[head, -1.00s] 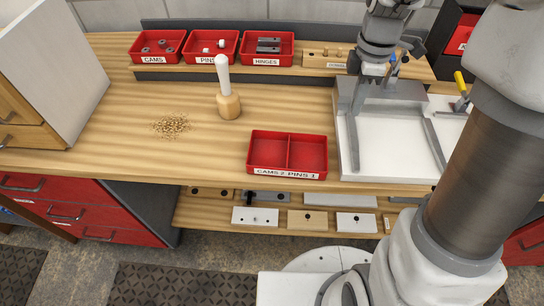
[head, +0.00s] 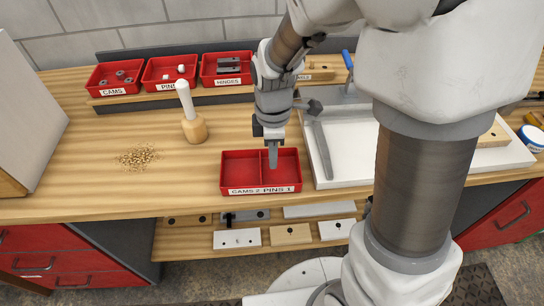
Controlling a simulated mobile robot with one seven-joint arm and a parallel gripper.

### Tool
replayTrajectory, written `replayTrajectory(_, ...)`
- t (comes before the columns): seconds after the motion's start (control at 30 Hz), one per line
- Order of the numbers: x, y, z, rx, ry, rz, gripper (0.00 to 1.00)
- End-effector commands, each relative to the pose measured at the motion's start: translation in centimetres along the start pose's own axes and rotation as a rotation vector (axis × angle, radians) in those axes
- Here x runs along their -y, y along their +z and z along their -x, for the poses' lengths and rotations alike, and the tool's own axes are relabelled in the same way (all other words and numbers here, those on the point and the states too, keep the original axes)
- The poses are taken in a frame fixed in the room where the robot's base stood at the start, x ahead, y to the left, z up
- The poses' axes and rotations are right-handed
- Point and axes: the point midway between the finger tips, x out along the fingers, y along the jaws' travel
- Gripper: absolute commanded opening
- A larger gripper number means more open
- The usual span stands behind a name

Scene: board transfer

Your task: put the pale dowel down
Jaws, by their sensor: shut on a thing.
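My gripper (head: 272,160) points down over the red two-part tray (head: 233,191) labelled "CAMS 2 PINS 1". Its fingertips are at the right compartment, just right of the divider. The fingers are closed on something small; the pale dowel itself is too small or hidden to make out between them. I cannot tell whether the fingertips are inside the tray or just above it. The visible floors of both tray compartments look bare.
Red bins of cams (head: 103,90), pins (head: 158,82) and hinges (head: 216,78) stand on the back shelf. A white board (head: 345,165) lies close on the right.

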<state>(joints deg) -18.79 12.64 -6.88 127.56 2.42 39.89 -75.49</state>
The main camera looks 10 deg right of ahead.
Motion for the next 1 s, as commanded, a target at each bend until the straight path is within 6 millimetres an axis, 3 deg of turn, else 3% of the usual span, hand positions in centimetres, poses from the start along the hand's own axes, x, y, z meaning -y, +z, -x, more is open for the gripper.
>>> replayTrajectory(0.1,0.1,0.1,-2.1,0.002,-0.004,0.001,0.00)
replayTrajectory(0.2,0.0,0.1,-3.1,0.002,-0.002,0.000,0.00)
replayTrajectory(0.6,0.0,0.1,-3.6,0.001,0.000,0.001,0.00)
replayTrajectory(0.63,0.0,0.1,-3.6,0.001,0.000,0.001,0.14)
replayTrajectory(0.8,0.0,0.1,-3.5,0.001,0.000,0.001,0.42)
replayTrajectory(1.0,0.0,0.1,-3.5,0.001,0.000,0.001,0.42)
